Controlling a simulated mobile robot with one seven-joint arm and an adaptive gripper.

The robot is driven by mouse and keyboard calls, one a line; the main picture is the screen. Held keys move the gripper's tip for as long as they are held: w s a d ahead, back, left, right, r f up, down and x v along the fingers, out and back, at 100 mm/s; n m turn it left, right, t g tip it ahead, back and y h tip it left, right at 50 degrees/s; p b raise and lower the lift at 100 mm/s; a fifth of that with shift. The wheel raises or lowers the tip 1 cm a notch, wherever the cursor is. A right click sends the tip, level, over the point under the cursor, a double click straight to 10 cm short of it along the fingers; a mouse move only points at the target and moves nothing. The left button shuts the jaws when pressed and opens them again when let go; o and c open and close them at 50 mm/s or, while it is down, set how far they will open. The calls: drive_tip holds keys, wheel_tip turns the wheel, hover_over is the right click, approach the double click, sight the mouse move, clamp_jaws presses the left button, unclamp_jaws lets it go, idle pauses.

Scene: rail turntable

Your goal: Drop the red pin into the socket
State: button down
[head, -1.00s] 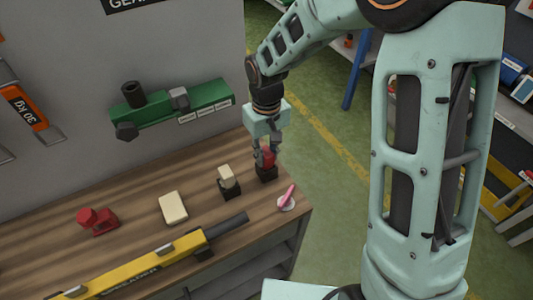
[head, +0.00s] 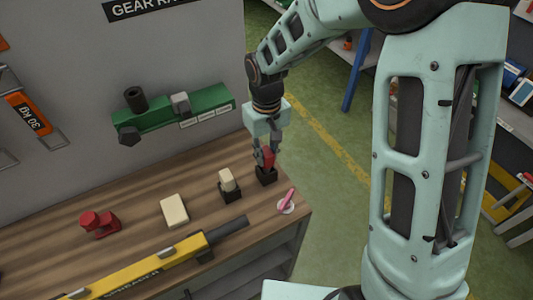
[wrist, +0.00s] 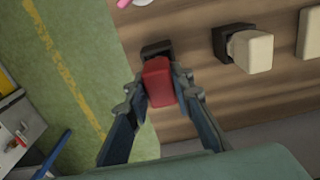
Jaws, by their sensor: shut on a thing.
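The red pin (head: 266,159) is a red block held between the fingers of my gripper (head: 265,153) near the table's far right corner. My gripper is shut on it. The black socket (head: 266,176) stands on the table directly below the pin in the head view. In the wrist view the pin (wrist: 159,82) overlaps the socket (wrist: 157,48) and hides part of it. The pin's lower end is at or just above the socket's opening; I cannot tell whether it is inside.
A cream block stands in a second black holder (head: 230,194) just left of the socket. A pink marker (head: 288,199) rests on a white disc in front. A cream block (head: 174,210), a red fixture (head: 98,223) and a yellow tool (head: 150,275) lie further left. A green rack (head: 175,113) hangs behind.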

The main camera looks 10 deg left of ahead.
drive_tip(key=shift+r+p, duration=1.65)
drive_tip(key=shift+r, duration=0.85)
drive_tip(key=shift+r+p, duration=1.8)
drive_tip(key=shift+r, duration=0.7)
